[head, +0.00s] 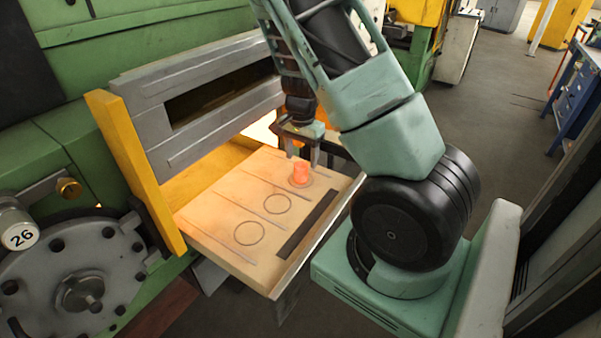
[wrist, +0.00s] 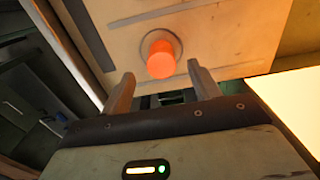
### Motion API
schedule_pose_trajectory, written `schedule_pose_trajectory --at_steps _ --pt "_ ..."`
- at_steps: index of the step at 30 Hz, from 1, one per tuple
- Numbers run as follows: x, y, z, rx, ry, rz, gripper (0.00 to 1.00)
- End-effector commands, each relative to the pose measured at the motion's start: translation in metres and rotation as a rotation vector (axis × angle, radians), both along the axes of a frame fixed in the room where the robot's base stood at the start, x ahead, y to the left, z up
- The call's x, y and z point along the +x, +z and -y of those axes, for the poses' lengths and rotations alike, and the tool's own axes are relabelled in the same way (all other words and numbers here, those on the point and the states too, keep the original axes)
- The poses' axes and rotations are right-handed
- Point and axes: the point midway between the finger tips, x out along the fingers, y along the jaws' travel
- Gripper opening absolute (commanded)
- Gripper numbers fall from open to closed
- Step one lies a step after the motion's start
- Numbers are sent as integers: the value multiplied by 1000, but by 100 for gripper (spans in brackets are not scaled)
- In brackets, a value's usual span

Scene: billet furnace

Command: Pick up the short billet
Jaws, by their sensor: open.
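The short billet (head: 301,172) is a glowing orange-red cylinder standing upright in a marked circle on the tan shelf (head: 215,226). In the wrist view the billet (wrist: 161,60) stands just beyond the fingertips, roughly midway between them. My gripper (head: 314,160) is at the billet with its fingers pointing down toward the shelf. In the wrist view my gripper (wrist: 160,80) is open, with clear space between its fingers and the billet. I cannot tell from these views whether a finger touches the billet.
Two empty marked circles (head: 277,204) lie nearer the front of the shelf. A dark slot (head: 307,224) runs along its right side. A yellow side plate (head: 135,170) and a grey slotted panel (head: 215,106) stand at the left and back. A bright furnace glow (wrist: 295,100) shows beside the gripper.

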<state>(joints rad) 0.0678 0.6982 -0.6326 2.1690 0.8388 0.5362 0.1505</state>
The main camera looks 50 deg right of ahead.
Motion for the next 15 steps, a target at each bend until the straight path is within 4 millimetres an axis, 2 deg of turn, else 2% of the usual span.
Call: schedule_pose_trajectory --at_steps 8,15 --pt "0 -20 0 0 -1 -3 61" --pt "2 -54 1 0 -1 -1 61"
